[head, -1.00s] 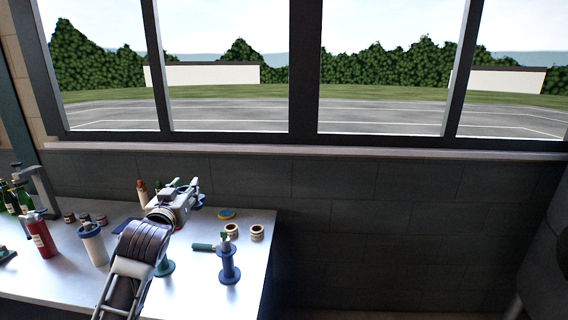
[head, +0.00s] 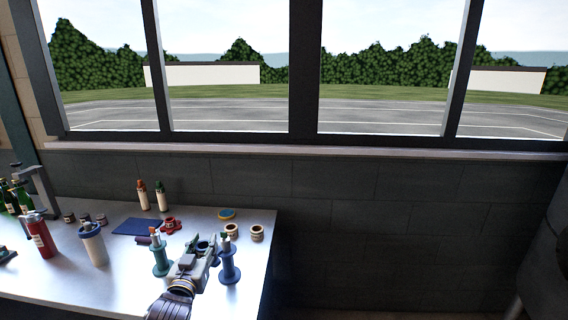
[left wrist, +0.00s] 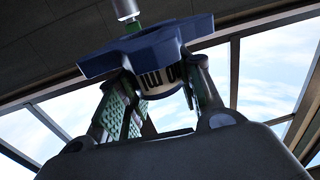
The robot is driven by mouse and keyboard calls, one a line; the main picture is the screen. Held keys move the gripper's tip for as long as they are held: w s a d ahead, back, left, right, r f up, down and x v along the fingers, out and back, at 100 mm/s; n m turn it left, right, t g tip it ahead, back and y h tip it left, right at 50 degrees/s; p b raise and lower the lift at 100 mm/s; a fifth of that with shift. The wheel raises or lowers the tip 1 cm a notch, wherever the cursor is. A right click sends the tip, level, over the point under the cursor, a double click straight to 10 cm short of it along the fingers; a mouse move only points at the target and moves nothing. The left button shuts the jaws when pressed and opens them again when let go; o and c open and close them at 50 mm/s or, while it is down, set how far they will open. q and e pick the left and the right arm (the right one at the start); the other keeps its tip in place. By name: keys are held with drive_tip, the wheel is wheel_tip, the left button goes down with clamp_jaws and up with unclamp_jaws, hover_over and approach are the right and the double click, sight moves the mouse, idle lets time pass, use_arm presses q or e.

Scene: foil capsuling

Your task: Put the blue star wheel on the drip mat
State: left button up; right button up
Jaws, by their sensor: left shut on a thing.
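My left gripper (head: 207,246) is shut on the blue star wheel (left wrist: 150,45) above the right part of the bench. In the left wrist view the wheel's lobed blue plate lies across the fingertips, and its pale labelled hub (left wrist: 160,80) sits between the fingers. In the head view only a small dark blue part shows at the fingertips. The drip mat, a dark blue rectangle (head: 138,227), lies flat behind and left of the gripper. No wheel is on it. My right gripper is not in view.
A teal spool stand (head: 161,262) and a blue spool stand (head: 229,268) flank the gripper closely. A red star wheel (head: 172,224) lies right of the mat. Two capped bottles (head: 152,196) stand behind it.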

use_arm(q)
drive_tip(key=shift+s+d+f, duration=0.2)
drive_tip(key=shift+s+f, duration=0.95)
drive_tip(key=shift+f, duration=1.25)
drive_tip(key=shift+s+d+f, duration=0.15)
drive_tip(key=shift+s+f, duration=1.05)
drive_tip(key=shift+f, duration=1.15)
drive_tip(key=shift+s+d+f, duration=0.2)
drive_tip(key=shift+s+f, duration=0.95)
drive_tip(key=shift+f, duration=1.25)
drive_tip(key=shift+r, duration=0.15)
